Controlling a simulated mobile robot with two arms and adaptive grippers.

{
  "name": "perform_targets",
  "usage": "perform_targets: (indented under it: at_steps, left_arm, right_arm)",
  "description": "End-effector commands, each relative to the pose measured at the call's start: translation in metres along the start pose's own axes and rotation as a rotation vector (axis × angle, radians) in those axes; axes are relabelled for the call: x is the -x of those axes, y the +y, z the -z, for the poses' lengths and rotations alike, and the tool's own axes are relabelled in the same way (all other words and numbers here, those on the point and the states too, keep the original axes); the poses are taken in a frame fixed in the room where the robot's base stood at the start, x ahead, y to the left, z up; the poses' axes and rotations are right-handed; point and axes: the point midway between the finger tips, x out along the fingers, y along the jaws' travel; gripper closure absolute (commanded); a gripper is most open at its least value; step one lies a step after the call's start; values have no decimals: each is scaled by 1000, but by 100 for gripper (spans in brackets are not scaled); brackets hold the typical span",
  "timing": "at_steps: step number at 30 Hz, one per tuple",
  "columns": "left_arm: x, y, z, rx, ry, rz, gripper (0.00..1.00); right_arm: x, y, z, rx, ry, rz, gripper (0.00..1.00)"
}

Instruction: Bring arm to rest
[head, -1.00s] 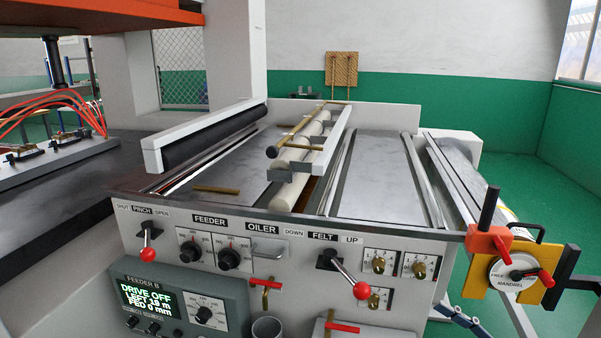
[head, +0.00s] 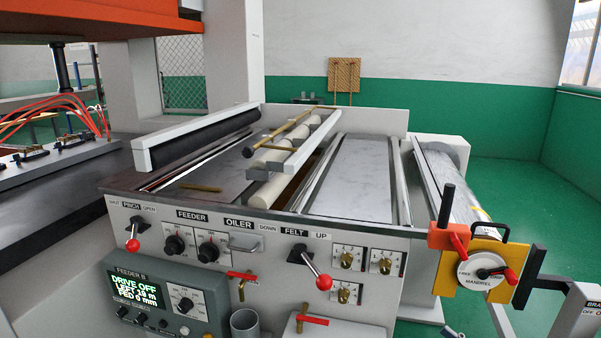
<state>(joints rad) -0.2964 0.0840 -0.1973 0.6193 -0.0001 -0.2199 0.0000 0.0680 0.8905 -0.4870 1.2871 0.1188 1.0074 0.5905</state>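Neither of my arms or grippers shows in the head view. A feeder machine fills the middle, with its grey front panel (head: 215,262). A felt lever (head: 308,266) with a red knob sits below the FELT label, and a pinch lever (head: 134,233) with a red knob sits at the left. A pale roller (head: 270,190) lies across the top of the machine. A silver foil roll (head: 455,190) is at the right, with the yellow mandrel plate (head: 447,281) at its near end. The display (head: 136,287) reads DRIVE OFF.
A red-handled valve (head: 242,280) and a grey cup (head: 245,325) are at the lower front. An orange press part (head: 90,18) hangs at the upper left. A grey post with a BRAKE label (head: 580,310) stands at the lower right. Green floor (head: 520,230) is open at the right.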

Motion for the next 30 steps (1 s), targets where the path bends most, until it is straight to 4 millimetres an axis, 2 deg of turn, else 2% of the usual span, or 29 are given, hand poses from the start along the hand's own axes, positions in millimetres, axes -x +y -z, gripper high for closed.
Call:
perform_targets:
  at_steps: [5, 8, 11, 12, 14, 15, 17, 18, 21, 23, 25, 29, 30]
  left_arm:
    - [1, -2, 0, 0, 0, 3, 60]
    - [1, 0, -1, 0, 0, 1, 60]
    - [2, 2, -1, 1, 0, -2, 60]
    - [2, 2, 0, 0, 0, -3, 60]
    - [3, 3, 0, 0, 0, -4, 60]
    - [3, 4, 0, 0, 0, -5, 60]
    - [3, 5, 0, -1, 0, -6, 60]
    - [3, 6, 0, -1, 0, -7, 60]
    - [4, 8, -1, -2, -1, -9, 60]
    - [4, 8, -1, -2, -1, -9, 60]
    - [4, 8, -1, -2, -1, -9, 60]
    - [5, 8, -1, -2, -1, -9, 60]
    - [5, 8, -1, -2, -1, -9, 60]
  right_arm:
    - [19, 9, -65, -2, -131, -138, 44]
    - [38, 10, -113, -7, -239, -228, 44]
    - [70, 2, -174, -24, -385, -329, 44]
    - [86, -5, -200, -34, -452, -368, 44]
    - [111, -18, -236, -49, -555, -419, 44]
    - [129, -30, -259, -62, -623, -447, 44]
    - [156, -50, -290, -83, -725, -482, 44]
    - [174, -66, -310, -98, -793, -501, 44]
    - [220, -111, -352, -143, -959, -534, 44]
    - [248, -142, -372, -172, -1059, -543, 44]
    - [279, -182, -392, -210, -1172, -545, 44]
    - [333, -262, -416, -286, -1374, -526, 44]
    - [348, -288, -420, -311, -1432, -515, 44]
